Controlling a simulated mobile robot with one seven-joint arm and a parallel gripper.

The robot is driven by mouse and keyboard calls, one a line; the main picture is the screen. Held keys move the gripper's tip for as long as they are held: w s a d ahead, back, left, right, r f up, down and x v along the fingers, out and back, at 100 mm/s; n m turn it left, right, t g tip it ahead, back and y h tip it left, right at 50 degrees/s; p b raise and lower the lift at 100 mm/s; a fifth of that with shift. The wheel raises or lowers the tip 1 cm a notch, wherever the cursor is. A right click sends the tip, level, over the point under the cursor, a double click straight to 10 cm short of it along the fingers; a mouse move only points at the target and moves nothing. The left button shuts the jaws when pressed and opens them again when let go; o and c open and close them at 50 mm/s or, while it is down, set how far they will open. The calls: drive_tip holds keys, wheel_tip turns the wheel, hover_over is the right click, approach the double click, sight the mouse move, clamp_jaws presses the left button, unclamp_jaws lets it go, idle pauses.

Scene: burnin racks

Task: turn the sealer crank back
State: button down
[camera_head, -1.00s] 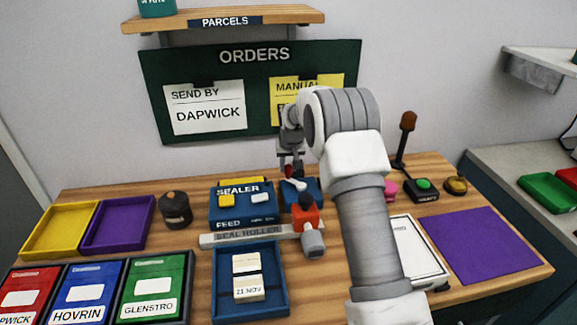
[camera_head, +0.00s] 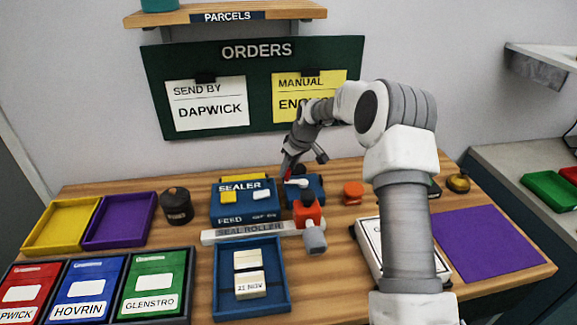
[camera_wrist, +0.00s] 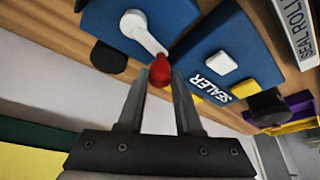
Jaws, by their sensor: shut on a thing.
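The blue sealer (camera_head: 233,205) stands at the back middle of the table, with a yellow and a white block on top. Its crank (camera_wrist: 143,32) is a white arm with a red knob (camera_wrist: 160,70), on a blue housing beside the sealer. My gripper (camera_wrist: 161,84) is shut on the red knob, which sits between its fingertips in the wrist view. In the head view my gripper (camera_head: 287,172) comes down from behind onto the crank; the white arm (camera_head: 297,184) points right from the knob there.
A blue tray (camera_head: 280,290) holds cream blocks. An orange round object (camera_head: 353,190) stands to the right. The orders board (camera_head: 260,60) hangs behind my arm.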

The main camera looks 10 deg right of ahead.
drive_tip(key=shift+s+n+g+y, duration=0.3)
drive_tip(key=shift+s+n, duration=0.2)
drive_tip(key=shift+n, duration=0.6)
drive_tip(key=c, duration=0.6)
unclamp_jaws()
drive_tip(key=p+v, duration=0.1)
drive_tip(key=v, duration=1.6)
drive_tip(key=shift+s+d+r, duration=0.1)
drive_tip(key=shift+r, duration=0.1)
drive_tip(key=shift+r, duration=0.1)
